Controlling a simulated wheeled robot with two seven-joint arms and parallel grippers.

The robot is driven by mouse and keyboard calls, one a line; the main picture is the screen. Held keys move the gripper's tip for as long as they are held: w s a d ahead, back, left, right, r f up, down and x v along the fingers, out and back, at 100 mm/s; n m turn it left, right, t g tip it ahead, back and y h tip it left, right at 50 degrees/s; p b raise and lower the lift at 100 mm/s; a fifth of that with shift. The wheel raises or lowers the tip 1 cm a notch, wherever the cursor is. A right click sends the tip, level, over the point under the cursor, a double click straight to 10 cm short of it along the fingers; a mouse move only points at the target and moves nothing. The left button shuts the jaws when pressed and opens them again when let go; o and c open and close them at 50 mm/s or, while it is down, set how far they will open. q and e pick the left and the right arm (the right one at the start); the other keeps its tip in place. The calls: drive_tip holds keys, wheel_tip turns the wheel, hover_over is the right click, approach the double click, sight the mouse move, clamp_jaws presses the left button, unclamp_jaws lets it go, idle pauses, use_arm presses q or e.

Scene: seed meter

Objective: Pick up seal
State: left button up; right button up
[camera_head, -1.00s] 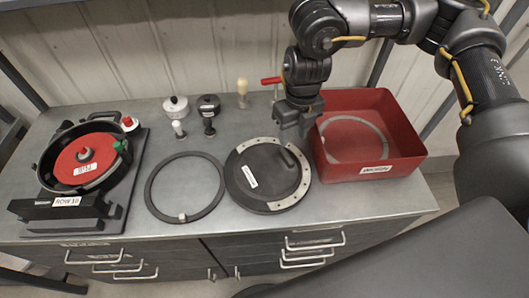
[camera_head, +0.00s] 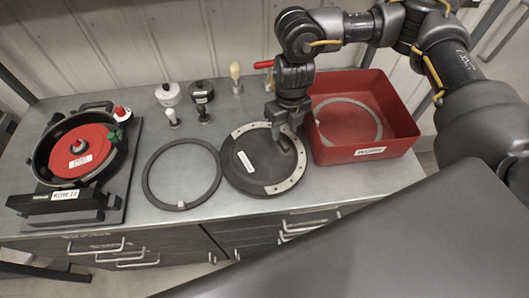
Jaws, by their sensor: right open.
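A thin dark ring (camera_head: 146,178), which looks like a seal, lies flat on the grey bench, with a small pale tab on its front edge. A pale ring (camera_head: 345,99) lies inside the red bin. Between them lies a dark round disc (camera_head: 245,178) with a pale, dotted band along part of its rim and a white label. My right gripper (camera_head: 284,143) is open and points down over the disc's upper right part. Whether it touches the disc I cannot tell. My left gripper is not in view.
The red bin (camera_head: 405,125) stands right of the disc. A black housing with a red disc (camera_head: 72,150) stands at the left. Several small knobbed parts, including a white one (camera_head: 168,94) and a black one (camera_head: 201,91), stand at the back. The bench front is clear.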

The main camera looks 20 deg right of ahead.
sight(282, 140)
drive_tip(key=shift+w+a+f+p, duration=0.15)
drive_tip(key=shift+f+p, duration=0.4)
drive_tip(key=shift+f, duration=1.7)
drive_tip(key=shift+c, duration=0.4)
clamp_jaws()
